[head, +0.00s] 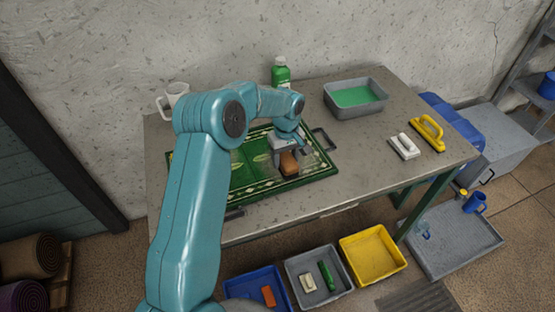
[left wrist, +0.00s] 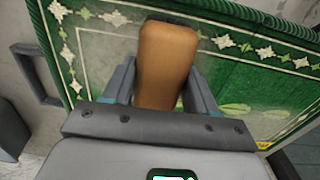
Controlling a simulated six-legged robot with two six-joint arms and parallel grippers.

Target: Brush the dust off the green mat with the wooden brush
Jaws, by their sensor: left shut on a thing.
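The green mat (head: 312,168), with a pale patterned border, lies on the grey table. My left arm hides part of its left side. My left gripper (head: 285,150) is over the right part of the mat, shut on the wooden brush (head: 289,164). In the left wrist view the brush's brown wooden body (left wrist: 164,62) sits between the two fingers of the gripper (left wrist: 163,88). The mat (left wrist: 250,75) there shows a pale greyish film near the brush, and clearer green further right. I cannot tell if the brush touches the mat. My right gripper is out of view.
A green bottle (head: 281,74) and a grey tub of green liquid (head: 354,97) stand at the back. A white brush (head: 404,147) and a yellow-handled tool (head: 428,132) lie at right. A white jug (head: 173,97) stands back left. Bins, including a yellow one (head: 372,256), sit below.

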